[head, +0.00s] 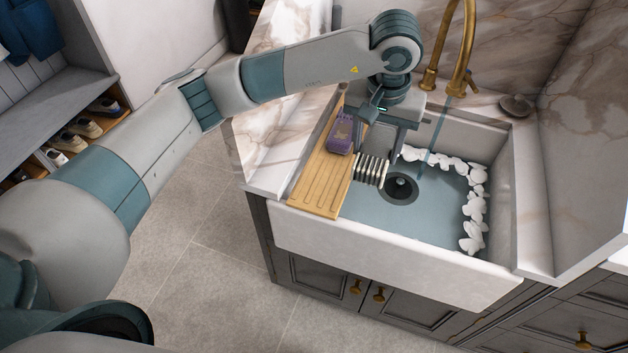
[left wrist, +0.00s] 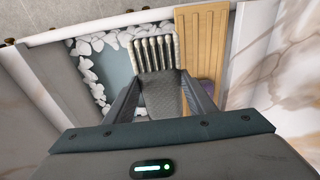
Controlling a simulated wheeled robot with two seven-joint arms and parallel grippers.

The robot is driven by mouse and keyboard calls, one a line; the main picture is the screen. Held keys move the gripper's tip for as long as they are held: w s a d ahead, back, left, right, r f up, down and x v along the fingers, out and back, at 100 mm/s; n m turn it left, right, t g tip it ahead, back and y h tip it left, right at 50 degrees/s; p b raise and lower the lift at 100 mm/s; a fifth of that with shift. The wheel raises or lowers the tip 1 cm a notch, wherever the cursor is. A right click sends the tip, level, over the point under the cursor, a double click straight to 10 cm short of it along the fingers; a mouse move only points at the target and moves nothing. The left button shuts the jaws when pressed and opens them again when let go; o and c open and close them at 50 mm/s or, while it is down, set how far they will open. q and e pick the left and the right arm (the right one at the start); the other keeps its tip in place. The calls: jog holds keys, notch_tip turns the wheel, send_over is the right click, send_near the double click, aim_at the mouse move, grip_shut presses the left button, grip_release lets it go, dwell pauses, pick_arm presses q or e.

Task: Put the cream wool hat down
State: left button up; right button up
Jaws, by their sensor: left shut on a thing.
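My left gripper (head: 380,146) is over the left part of the sink, beside a wooden board. It is shut on a brush-like thing with a pale ribbed end (head: 370,170). In the left wrist view, this held thing shows a grey textured body (left wrist: 165,98) between the fingers and a pale ribbed head beyond them. Its ribbed end is over the sink basin; I cannot tell whether it touches the water. I see nothing that is clearly a cream wool hat. My right gripper is not in view.
The white sink (head: 380,240) holds bluish water with white foam lumps (head: 473,225) along its edges. A brass tap (head: 462,60) runs behind. The wooden board (head: 322,185) carries a purple block (head: 341,134). A shoe bench (head: 60,110) stands at the left.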

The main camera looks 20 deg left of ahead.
pick_arm(q)
jog(key=shift+d, duration=0.1)
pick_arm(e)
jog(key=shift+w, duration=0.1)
